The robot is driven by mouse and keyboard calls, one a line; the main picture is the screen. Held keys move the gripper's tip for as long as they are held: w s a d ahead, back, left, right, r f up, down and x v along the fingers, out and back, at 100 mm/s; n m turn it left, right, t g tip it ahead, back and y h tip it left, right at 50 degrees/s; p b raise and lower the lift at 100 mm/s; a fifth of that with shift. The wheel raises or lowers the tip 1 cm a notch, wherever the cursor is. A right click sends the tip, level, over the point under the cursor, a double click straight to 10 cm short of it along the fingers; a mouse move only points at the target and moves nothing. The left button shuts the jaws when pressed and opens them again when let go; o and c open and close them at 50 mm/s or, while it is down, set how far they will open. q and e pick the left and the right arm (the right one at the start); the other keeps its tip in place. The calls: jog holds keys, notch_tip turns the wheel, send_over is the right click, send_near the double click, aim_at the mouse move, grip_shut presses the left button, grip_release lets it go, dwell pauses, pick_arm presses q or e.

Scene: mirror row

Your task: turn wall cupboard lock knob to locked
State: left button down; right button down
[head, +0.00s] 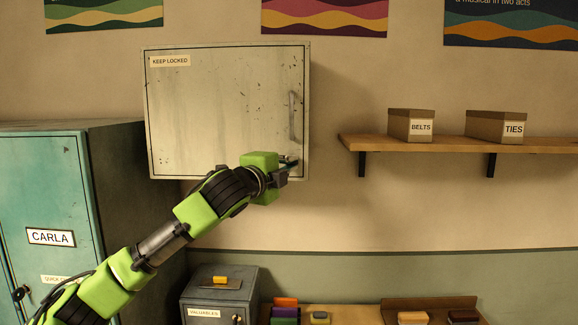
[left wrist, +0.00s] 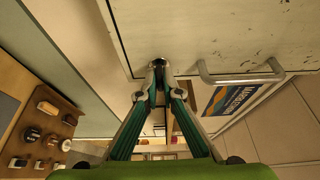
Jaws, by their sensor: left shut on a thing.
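The wall cupboard (head: 220,110) is a pale, scuffed metal box with a "KEEP LOCKED" label (head: 169,61). Its door looks closed. A vertical bar handle (head: 293,117) is on the door's right side and also shows in the left wrist view (left wrist: 240,78). My left gripper (head: 291,163) is at the door's lower right corner, below the handle. In the left wrist view its fingertips (left wrist: 158,68) are closed around the small lock knob (left wrist: 159,62) at the door face. The fingers hide most of the knob, so I cannot tell its turn. My right gripper is not in view.
A teal locker (head: 45,190) marked "CARLA" stands at the left. A grey "VALUABLES" box (head: 213,300) is below the cupboard. A wooden shelf (head: 450,143) at the right holds a "BELTS" box (head: 411,125) and a "TIES" box (head: 498,127). The wall between cupboard and shelf is bare.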

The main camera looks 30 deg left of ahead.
pick_arm(q)
jog(key=shift+w+d+f+n+t+y+b, duration=0.2)
jog(key=shift+n+y+b, duration=1.25)
jog(key=shift+n+b, duration=1.8)
jog(key=shift+s+a+f+n+t+y+b, duration=0.1)
jog(key=shift+n+t+y+b, duration=0.15)
jog(key=shift+n+y+b, duration=2.15)
jog(key=shift+w+d+f+n+t+y+b, duration=0.2)
jog(key=shift+n+y+b, duration=0.35)
jog(key=shift+n+b, duration=3.6)
jog(key=n+p, duration=0.2)
jog(key=n, duration=0.1)
jog(key=shift+s+r, duration=0.1)
jog(key=shift+s, duration=0.05)
jog(key=c, duration=2.2)
grip_release()
jog(key=v, duration=1.2)
